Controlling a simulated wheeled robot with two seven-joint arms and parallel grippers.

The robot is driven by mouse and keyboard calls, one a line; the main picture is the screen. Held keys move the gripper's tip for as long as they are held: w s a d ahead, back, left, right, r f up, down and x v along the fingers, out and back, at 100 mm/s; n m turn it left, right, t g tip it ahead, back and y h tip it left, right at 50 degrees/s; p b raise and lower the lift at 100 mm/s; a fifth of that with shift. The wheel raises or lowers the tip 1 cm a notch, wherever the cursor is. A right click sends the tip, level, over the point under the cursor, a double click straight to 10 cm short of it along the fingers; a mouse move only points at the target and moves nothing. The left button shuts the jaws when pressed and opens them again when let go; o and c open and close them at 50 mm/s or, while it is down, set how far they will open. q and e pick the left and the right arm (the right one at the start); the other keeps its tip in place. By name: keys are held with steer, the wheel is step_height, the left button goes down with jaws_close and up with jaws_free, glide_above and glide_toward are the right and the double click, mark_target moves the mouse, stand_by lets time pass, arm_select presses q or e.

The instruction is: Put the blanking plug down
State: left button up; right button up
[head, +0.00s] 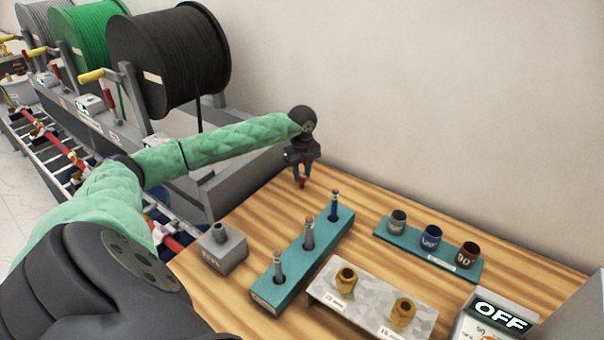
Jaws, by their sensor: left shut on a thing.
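My left gripper (302,175) points down over the far left part of the wooden table and is shut on a small red thing, which I take to be the blanking plug (303,184). Only a bit of the plug shows between and below the fingertips. It is at or just above the table top (262,205); I cannot tell whether it touches. My right gripper is not in view.
A teal rack (270,293) with several upright tools stands right of a grey block (222,250). A teal tray (466,268) holds three round fittings. A metal stand (376,307) carries two brass fittings. An OFF display box (497,318) sits front right. Cable reels (170,60) stand at left.

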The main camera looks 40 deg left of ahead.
mark_target(302, 175)
arm_select(q)
steer(key=shift+f, duration=0.1)
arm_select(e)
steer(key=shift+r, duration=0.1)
arm_select(q)
steer(key=o, duration=0.9)
steer(key=shift+o, duration=0.2)
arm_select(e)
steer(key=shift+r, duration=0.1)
arm_select(q)
steer(key=shift+r, duration=0.25)
steer(key=shift+r+b, duration=0.3)
step_height(302, 175, up, 11)
steer(key=b, duration=0.4)
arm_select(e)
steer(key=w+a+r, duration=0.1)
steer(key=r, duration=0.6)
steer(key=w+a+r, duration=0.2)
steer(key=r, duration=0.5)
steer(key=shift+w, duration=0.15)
